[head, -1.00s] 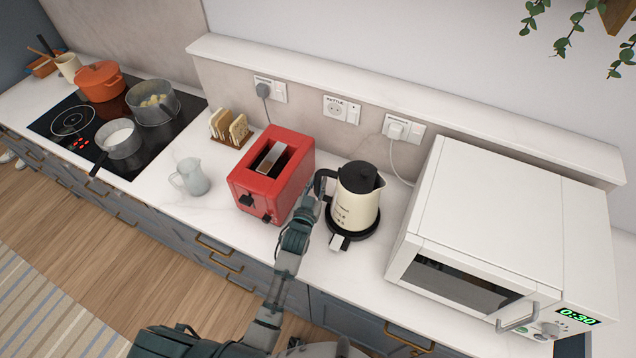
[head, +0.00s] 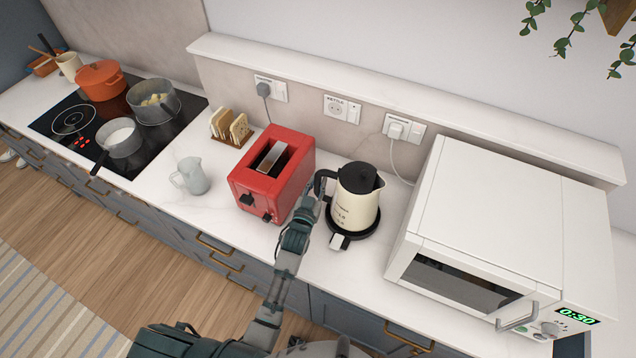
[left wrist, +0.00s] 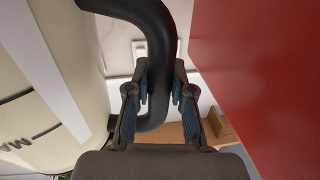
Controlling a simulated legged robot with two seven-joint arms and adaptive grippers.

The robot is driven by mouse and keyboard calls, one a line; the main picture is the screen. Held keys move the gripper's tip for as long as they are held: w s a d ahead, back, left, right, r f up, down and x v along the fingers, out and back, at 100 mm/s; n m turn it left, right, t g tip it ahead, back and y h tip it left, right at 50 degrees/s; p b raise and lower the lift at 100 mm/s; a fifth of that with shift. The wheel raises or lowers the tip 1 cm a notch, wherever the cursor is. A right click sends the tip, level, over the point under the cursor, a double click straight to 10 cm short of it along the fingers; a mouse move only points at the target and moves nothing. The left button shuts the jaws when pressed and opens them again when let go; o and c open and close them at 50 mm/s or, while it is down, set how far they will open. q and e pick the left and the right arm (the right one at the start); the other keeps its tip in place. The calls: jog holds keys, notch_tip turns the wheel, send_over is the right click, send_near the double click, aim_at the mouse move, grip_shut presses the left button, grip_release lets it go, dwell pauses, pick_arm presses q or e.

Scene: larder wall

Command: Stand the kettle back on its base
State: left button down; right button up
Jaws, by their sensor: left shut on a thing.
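The cream kettle (head: 352,208) with a black lid and black handle stands upright at its round black base (head: 372,229), between toaster and microwave. It looks level and centred over the base, but I cannot tell if it is fully seated. My left gripper (head: 316,196) is at the kettle's left side, shut on its handle. In the left wrist view the black handle (left wrist: 158,30) passes between the fingers of the gripper (left wrist: 160,88), with the cream body (left wrist: 35,80) on the left. My right gripper is not in view.
The red toaster (head: 262,178) stands close left of my gripper. The white microwave (head: 500,220) is to the right. A grey jug (head: 191,177), toast rack (head: 228,128) and hob with pans (head: 118,140) are further left. The socket labelled kettle (head: 336,108) holds no plug.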

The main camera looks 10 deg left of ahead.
pick_arm(q)
jog(key=shift+f, duration=0.1)
jog(key=c, duration=1.3)
grip_release()
jog(key=shift+s+f, duration=0.1)
jog(key=shift+f, duration=0.1)
jog(key=shift+s+a+r+p, duration=0.1)
jog(key=shift+s+r+p, duration=0.1)
jog(key=shift+s+p, duration=0.9)
jog(key=s+p, duration=0.2)
jog(key=s, duration=0.6)
jog(key=shift+s+a+p, duration=0.15)
jog(key=shift+s+p, duration=0.25)
jog(key=shift+f, duration=0.1)
